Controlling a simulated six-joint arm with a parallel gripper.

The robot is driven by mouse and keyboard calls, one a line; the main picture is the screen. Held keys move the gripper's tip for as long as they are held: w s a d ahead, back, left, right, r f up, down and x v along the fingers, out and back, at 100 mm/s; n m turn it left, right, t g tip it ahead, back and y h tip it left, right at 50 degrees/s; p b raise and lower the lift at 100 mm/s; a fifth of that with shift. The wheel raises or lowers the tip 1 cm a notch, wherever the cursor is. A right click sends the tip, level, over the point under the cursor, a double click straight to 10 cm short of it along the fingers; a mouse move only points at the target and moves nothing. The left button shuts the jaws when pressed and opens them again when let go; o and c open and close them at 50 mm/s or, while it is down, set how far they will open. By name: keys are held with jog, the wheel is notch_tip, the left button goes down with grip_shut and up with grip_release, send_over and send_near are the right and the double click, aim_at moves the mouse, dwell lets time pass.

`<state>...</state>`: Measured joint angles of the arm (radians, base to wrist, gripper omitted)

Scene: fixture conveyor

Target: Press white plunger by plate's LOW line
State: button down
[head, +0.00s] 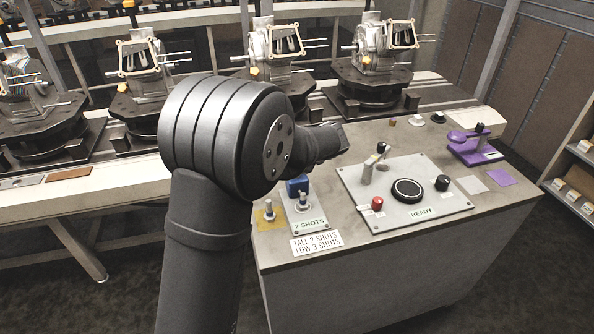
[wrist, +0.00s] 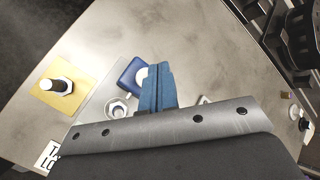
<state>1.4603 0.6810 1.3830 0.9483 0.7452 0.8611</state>
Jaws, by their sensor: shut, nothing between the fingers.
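The white plunger looks to be the round white piece (wrist: 141,75) set in a blue block (wrist: 128,72), partly hidden behind my fingers in the wrist view. The blue block shows in the head view (head: 297,186) behind a metal post (head: 303,202), but its white piece cannot be made out there. My gripper (wrist: 158,72) is shut and empty, its blue fingers overlapping the block's right side; whether they touch cannot be told. A white plate (head: 316,243) reads "TALL 2 SHOTS" and "LOW 3 SHOTS". A green label (head: 310,224) reads "2 SHOTS".
A yellow pad (head: 268,217) with a post lies left of the blue block. To the right, a panel marked READY (head: 423,212) carries a red button (head: 377,203), a black round pad (head: 407,189) and a lever. A purple fixture (head: 474,148) stands farther right. Engine castings (head: 270,45) line the conveyor behind.

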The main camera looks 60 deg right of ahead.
jog(key=shift+f, duration=0.9)
jog(key=shift+f, duration=0.1)
dwell(1.3)
jog(key=shift+f, duration=0.35)
jog(key=shift+f, duration=0.6)
dwell(0.9)
jog(key=shift+r, duration=1.05)
jog(key=shift+r, duration=2.5)
